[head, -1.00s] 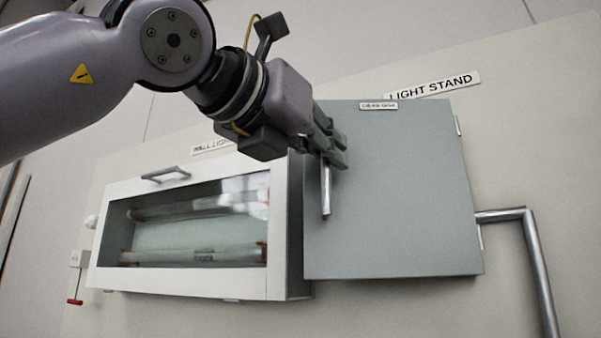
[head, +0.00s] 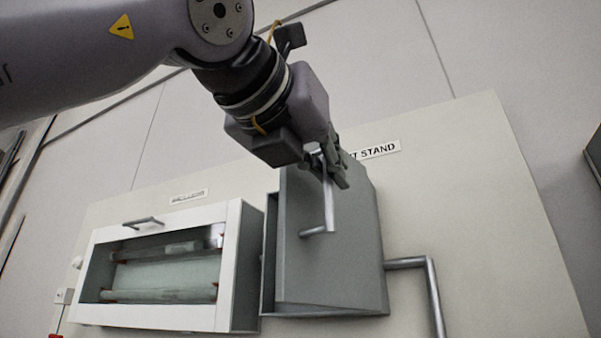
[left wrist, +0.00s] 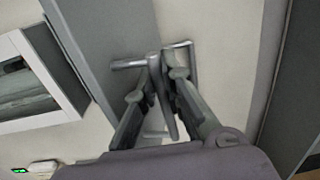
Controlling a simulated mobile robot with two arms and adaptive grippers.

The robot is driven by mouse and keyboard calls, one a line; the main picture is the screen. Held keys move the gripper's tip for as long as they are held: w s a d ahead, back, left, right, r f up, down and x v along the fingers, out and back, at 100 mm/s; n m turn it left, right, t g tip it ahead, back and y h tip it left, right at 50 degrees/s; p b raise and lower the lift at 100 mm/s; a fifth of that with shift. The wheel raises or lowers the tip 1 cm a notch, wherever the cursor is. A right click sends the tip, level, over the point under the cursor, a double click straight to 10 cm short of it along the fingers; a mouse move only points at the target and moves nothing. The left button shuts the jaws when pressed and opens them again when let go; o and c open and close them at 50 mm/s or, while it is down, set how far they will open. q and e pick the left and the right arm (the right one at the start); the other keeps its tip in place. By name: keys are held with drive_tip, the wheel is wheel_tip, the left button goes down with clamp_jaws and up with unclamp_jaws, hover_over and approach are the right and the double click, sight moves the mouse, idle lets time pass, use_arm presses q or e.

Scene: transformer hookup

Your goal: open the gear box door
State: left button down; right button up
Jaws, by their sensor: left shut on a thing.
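The gear box (head: 268,290) is a grey metal box on the wall panel, below the "STAND" label. Its door (head: 335,268) stands partly open, its left edge swung out from the box and its hinge side on the right. The silver bar handle (head: 329,212) is on the door's front. My left gripper (head: 330,172) is shut on the upper part of the handle. In the left wrist view the handle (left wrist: 160,85) runs between the two fingers of the left gripper (left wrist: 158,82). The box's inside is mostly hidden. My right gripper is not in view.
A white wall light box (head: 232,265) with a glass front and tubes stands close to the gear box's left. A bent metal pipe (head: 432,290) leaves the gear box's right side. The panel (head: 480,210) is bare farther right.

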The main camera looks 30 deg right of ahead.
use_arm(q)
drive_tip(key=shift+s+d+n+t+y, duration=0.8)
drive_tip(key=shift+s+d+t, duration=0.2)
drive_tip(key=shift+s+d, duration=0.35)
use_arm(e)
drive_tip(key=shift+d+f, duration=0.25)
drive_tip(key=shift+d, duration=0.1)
use_arm(q)
drive_tip(key=shift+s+a, duration=0.1)
drive_tip(key=c, duration=2)
unclamp_jaws()
drive_tip(key=shift+o, duration=0.2)
drive_tip(key=shift+a, duration=0.1)
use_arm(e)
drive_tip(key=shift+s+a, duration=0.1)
use_arm(q)
drive_tip(key=v, duration=1.2)
